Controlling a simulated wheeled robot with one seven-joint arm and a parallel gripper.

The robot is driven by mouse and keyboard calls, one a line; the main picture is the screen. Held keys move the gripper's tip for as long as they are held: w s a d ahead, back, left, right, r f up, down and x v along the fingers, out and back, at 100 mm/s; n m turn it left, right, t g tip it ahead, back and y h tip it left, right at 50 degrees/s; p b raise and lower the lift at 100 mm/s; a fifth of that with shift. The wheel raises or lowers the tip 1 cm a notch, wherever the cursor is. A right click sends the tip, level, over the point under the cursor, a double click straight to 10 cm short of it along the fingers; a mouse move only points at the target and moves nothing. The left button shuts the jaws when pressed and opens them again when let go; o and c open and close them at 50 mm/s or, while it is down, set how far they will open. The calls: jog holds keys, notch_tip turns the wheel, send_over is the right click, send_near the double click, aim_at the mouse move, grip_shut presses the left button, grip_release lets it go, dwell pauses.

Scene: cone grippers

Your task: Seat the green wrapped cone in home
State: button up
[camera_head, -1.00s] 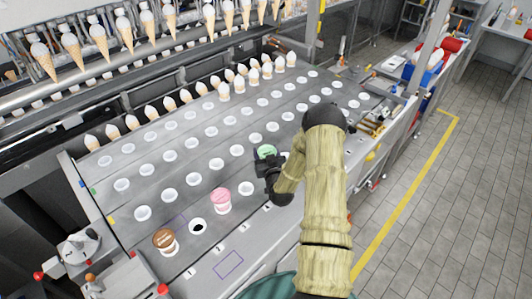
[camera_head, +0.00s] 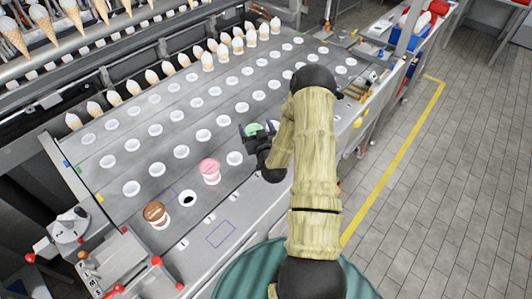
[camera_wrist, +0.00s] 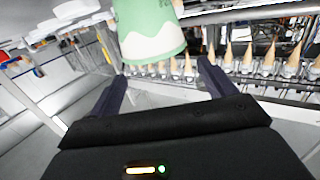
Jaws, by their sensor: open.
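The green wrapped cone (camera_head: 253,128) stands among the white holders on the sloped grey rack. In the wrist view its pale green wrap (camera_wrist: 150,30) is large, straight ahead of my gripper and beyond the fingertips, slightly tilted. My gripper (camera_head: 257,139) is at the cone's near side in the head view, partly covering it. In the wrist view its two dark fingers (camera_wrist: 163,82) are spread apart with nothing clamped between them. An empty dark hole (camera_head: 189,198) shows between the brown and pink cones. A purple outlined rectangle (camera_head: 221,234) lies on the front panel; no label tells which is home.
A pink-topped cone (camera_head: 209,167) and a brown-topped cone (camera_head: 155,212) stand left of my gripper. Rows of white holders (camera_head: 182,152) and white-tipped cones (camera_head: 209,61) fill the rack behind. A control box with red knobs (camera_head: 115,262) stands at front left. The floor is clear at right.

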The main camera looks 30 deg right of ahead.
jog(key=v, duration=1.3)
jog(key=shift+s+b, duration=0.25)
jog(key=shift+b, duration=0.2)
dwell(0.6)
jog(key=w+a+r+n+g+y, duration=0.2)
jog(key=w+a+n+g+y, duration=0.15)
jog(key=a+g, duration=0.35)
jog(key=s+a+r+g, duration=0.3)
jog(key=s+r, duration=0.2)
jog(key=s, duration=0.2)
jog(key=s+a+r+m+g, duration=0.1)
jog(key=s+a+r+g, duration=0.3)
jog(key=s, duration=0.4)
jog(key=shift+s+a+r, duration=0.2)
jog(key=shift+a+r, duration=0.1)
jog(key=shift+r, duration=0.35)
